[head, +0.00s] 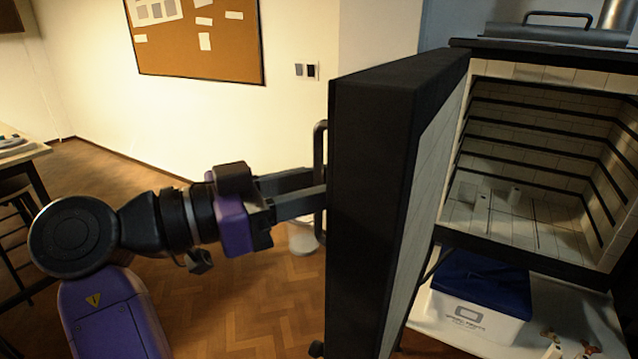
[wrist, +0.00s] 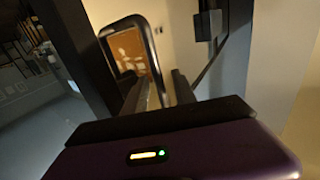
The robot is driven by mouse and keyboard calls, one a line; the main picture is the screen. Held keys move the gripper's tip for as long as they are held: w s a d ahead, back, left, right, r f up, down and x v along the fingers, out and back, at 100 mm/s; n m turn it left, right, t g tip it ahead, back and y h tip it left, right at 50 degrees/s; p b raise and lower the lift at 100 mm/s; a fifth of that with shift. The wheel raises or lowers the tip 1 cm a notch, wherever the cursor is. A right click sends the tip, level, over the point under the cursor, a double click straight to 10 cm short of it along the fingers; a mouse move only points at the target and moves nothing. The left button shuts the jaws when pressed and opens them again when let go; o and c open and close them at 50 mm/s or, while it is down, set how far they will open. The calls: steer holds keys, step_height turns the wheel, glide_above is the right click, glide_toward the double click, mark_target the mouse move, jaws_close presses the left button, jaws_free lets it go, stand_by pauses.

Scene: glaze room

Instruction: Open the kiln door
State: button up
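The kiln door (head: 370,170) stands swung well open, its dark edge toward me and its pale lining facing right. The kiln (head: 540,165) is open, with its tiled inside showing. The dark loop handle (head: 319,140) is on the door's outer left side; it also shows in the wrist view (wrist: 148,35). My gripper (head: 318,195) is at the handle, pointing at the door. In the wrist view its fingers (wrist: 160,90) are apart, with a handle bar between them and gaps beside it. The exact contact is partly hidden.
A white box with a blue lid (head: 480,295) sits under the kiln. A small pale round object (head: 302,242) is on the floor behind my gripper. A table (head: 20,150) stands at the far left.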

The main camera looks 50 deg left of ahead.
steer(key=shift+s, duration=0.1)
steer(key=s+a+b, duration=0.1)
steer(key=s, duration=0.6)
steer(key=shift+s+a, duration=0.15)
steer(key=shift+s, duration=0.1)
steer(key=shift+s, duration=0.1)
stand_by(0.3)
